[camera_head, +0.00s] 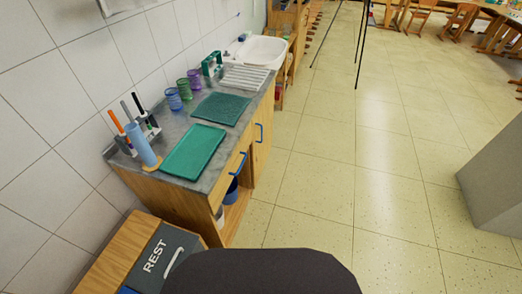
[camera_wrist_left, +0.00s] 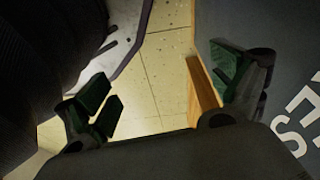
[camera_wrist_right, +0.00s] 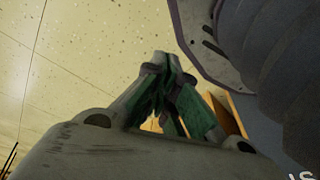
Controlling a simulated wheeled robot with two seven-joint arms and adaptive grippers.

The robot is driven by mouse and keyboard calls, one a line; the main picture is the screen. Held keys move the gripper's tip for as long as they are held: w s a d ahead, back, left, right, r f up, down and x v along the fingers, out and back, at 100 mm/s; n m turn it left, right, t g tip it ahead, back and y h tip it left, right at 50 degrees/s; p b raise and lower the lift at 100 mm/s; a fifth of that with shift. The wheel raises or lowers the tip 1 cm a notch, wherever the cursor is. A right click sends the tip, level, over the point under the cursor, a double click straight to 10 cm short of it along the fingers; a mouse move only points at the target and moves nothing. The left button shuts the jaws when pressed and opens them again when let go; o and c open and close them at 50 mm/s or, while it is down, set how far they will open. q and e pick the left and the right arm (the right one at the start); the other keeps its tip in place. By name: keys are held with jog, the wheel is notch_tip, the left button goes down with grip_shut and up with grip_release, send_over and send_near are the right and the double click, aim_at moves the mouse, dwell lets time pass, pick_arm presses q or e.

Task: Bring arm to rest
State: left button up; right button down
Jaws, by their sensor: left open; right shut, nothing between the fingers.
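A dark grey panel marked REST (camera_head: 140,262) lies on a wooden cabinet top (camera_head: 112,255) at the lower left of the head view. It also shows at the right of the left wrist view (camera_wrist_left: 290,65), with part of its white lettering. My left gripper (camera_wrist_left: 165,88) is open and empty, with its green-padded fingers apart beside the wooden edge. My right gripper (camera_wrist_right: 168,80) is shut with its fingers together and nothing between them, above the tiled floor. Neither gripper shows in the head view.
A counter (camera_head: 207,179) holds a teal tray (camera_head: 193,151), a dark green mat (camera_head: 220,108), a blue cylinder (camera_head: 141,144), pens, several cups and a sink (camera_head: 262,51). A grey block (camera_head: 495,185) stands at right. The tiled floor (camera_head: 345,150) between is clear.

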pick_arm(q)
jog(key=s+a+r+p, duration=0.2)
jog(key=s+p, duration=0.5)
jog(key=s, duration=0.1)
jog(key=s+a+r+g+p, duration=0.1)
jog(key=s+a+r+p, duration=0.1)
jog(key=s+p, duration=0.5)
jog(key=shift+s+a+y+p, duration=0.4)
jog(key=shift+a+p, duration=0.15)
jog(key=shift+a, duration=0.3)
pick_arm(e)
jog(key=s+d+r, duration=0.2)
jog(key=s, duration=0.6)
jog(key=s+d+r+g, duration=0.1)
jog(key=s+d+r, duration=0.1)
jog(key=s, duration=0.5)
jog(key=shift+s+d+h, duration=0.35)
jog(key=shift+d+h, duration=0.05)
jog(key=shift+d, duration=0.45)
